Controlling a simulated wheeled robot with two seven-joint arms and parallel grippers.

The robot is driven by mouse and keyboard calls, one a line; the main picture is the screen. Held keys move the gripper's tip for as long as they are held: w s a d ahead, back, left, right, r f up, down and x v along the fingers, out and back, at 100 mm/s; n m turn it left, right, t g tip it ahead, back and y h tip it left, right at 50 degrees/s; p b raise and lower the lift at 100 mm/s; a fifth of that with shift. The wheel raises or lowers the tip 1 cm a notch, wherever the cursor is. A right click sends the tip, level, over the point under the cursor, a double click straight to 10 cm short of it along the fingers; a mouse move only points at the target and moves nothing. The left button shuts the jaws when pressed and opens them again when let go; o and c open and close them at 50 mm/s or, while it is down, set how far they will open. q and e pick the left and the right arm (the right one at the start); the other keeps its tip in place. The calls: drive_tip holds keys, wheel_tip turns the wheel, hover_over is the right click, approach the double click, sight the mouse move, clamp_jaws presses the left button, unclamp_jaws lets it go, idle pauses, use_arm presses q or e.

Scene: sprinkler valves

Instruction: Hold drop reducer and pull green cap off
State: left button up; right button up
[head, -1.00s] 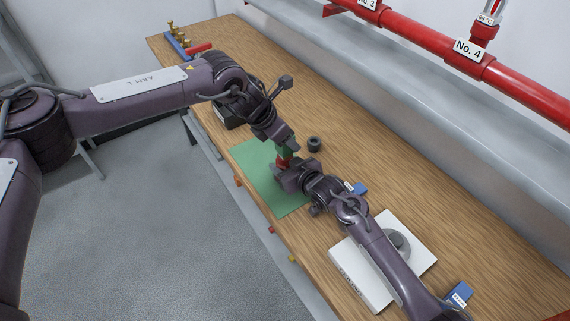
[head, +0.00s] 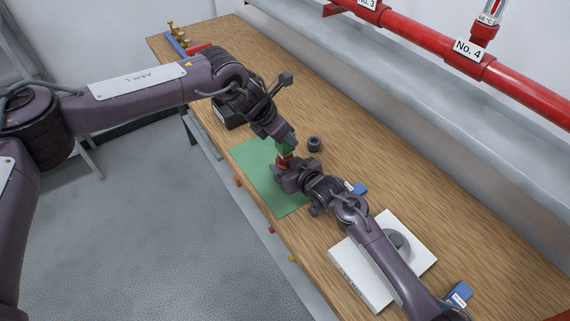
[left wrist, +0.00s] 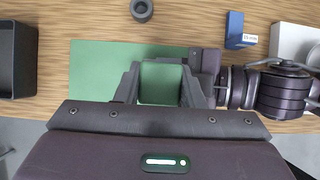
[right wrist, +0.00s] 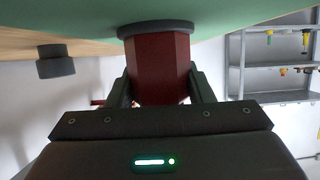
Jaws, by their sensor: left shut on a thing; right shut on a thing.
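The red drop reducer (head: 284,160) is upright over the green mat, its faceted body showing in the right wrist view (right wrist: 158,70). A grey round base (right wrist: 155,30) lies between its body and the mat. My right gripper (head: 284,169) is shut on the reducer from the side. The green cap (left wrist: 161,82) is above the reducer, between the fingers of my left gripper (left wrist: 161,88). That gripper, higher in the head view (head: 287,148), is shut on the cap from above. The join between cap and reducer is too small and covered to judge.
The green mat (head: 254,160) lies on the wooden bench. A dark grey ring (head: 314,144) stands close by. A black bin (left wrist: 15,60), a blue labelled block (head: 358,188) and a white box (head: 351,262) are around it. A red pipe (head: 425,38) runs behind.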

use_arm(q)
drive_tip(key=shift+r, duration=3.2)
use_arm(e)
drive_tip(key=o, duration=1.8)
drive_tip(key=shift+c, duration=0.2)
